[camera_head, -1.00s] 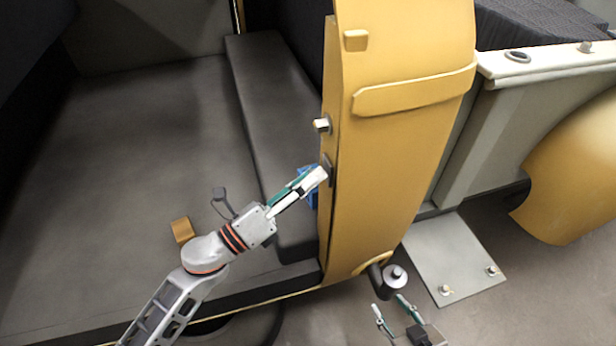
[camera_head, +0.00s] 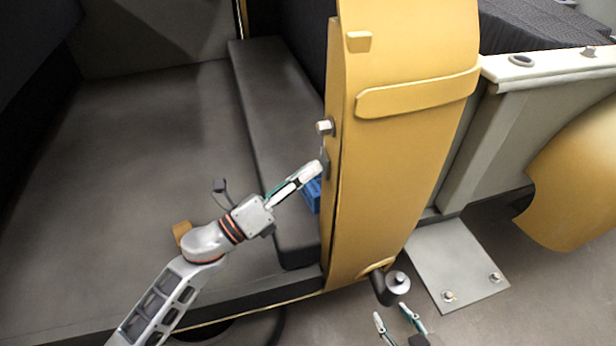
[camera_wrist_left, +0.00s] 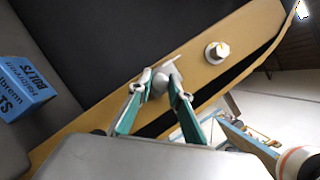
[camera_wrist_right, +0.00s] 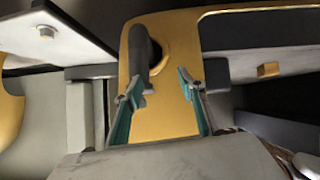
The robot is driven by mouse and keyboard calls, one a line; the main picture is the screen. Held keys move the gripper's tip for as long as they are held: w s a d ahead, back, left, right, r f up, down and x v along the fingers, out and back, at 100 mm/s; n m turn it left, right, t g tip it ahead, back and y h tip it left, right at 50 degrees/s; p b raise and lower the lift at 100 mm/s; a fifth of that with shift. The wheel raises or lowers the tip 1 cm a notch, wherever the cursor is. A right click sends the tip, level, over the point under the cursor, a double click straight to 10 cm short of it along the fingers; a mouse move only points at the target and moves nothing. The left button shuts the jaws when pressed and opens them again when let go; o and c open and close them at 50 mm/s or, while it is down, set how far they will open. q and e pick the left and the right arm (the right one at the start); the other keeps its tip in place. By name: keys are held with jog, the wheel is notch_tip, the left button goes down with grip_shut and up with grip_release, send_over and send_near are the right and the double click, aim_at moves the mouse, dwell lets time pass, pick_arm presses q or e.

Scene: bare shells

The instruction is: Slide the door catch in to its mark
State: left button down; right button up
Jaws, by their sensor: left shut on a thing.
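The yellow door (camera_head: 412,150) stands upright in the middle of the head view. My left gripper (camera_head: 319,168) is at the door's narrow left edge. In the left wrist view its fingers (camera_wrist_left: 163,90) are closed around a small grey catch (camera_wrist_left: 170,70) on that edge. The fingers partly hide the catch. A round silver knob (camera_head: 325,127) sits above it on the same edge and also shows in the left wrist view (camera_wrist_left: 217,52). I cannot make out the mark. My right gripper (camera_head: 396,322) is open and empty, low by the door's bottom; its spread fingers show in the right wrist view (camera_wrist_right: 160,90).
A dark cylindrical part (camera_wrist_right: 140,55) projects from the door near my right fingers. A blue box (camera_head: 312,194) lies behind the left gripper; its printing shows in the left wrist view (camera_wrist_left: 20,88). An orange block (camera_head: 181,232) lies on the grey floor. A grey plate (camera_head: 455,265) is at the right.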

pick_arm(q)
jog(key=c, duration=1.9)
grip_release()
jog(key=shift+w+a, duration=0.15)
jog(key=shift+w, duration=0.2)
jog(key=shift+s, duration=0.15)
jog(key=v, duration=1.2)
jog(key=shift+s, duration=0.1)
